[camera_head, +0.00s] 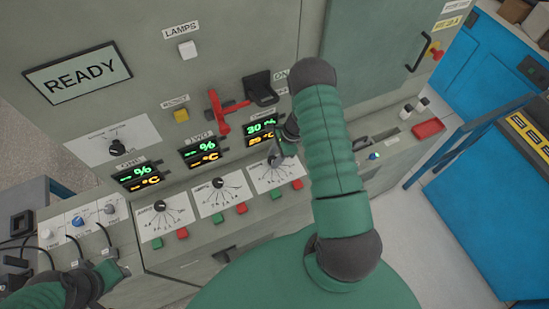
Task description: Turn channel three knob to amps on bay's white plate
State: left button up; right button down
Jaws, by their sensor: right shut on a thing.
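The channel three white plate (265,184) is the rightmost of three dial plates on the grey panel, below a lit display (262,132). Its black knob (273,160) is near the plate's top, largely hidden by my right gripper (279,154). My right gripper reaches down from the forearm and is shut on this knob. The knob's pointer direction and the plate's lettering are too small to read. My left gripper (107,262) is at the lower left, near a small plate with plugs; its fingers are too dark and small to judge.
Two similar plates with knobs (218,183) (159,206) stand to the left. Red and green buttons lie below the plates. A red lever (218,112) and a black switch (261,87) stand above. My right arm covers the panel's right part.

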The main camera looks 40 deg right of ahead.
jog(key=shift+w+d+f+n+b, duration=0.2)
jog(key=shift+n+b, duration=0.1)
jog(key=shift+n, duration=0.3)
jog(key=shift+s+a+r+n+g, duration=0.1)
jog(key=shift+r+n+g, duration=0.15)
jog(key=shift+n+g, duration=0.05)
jog(key=c, duration=1.2)
grip_release()
pick_arm(q)
jog(key=shift+f, duration=0.65)
pick_arm(e)
jog(key=shift+o, duration=1.4)
pick_arm(q)
jog(key=shift+s+b+x, duration=0.2)
jog(key=shift+b+x, duration=0.65)
jog(key=shift+s+b+x, duration=0.15)
jog(key=shift+b+x, duration=0.65)
pick_arm(e)
jog(key=v, duration=1.6)
jog(key=shift+d+r, duration=0.25)
jog(key=shift+d, duration=0.1)
pick_arm(q)
jog(key=shift+f, duration=0.15)
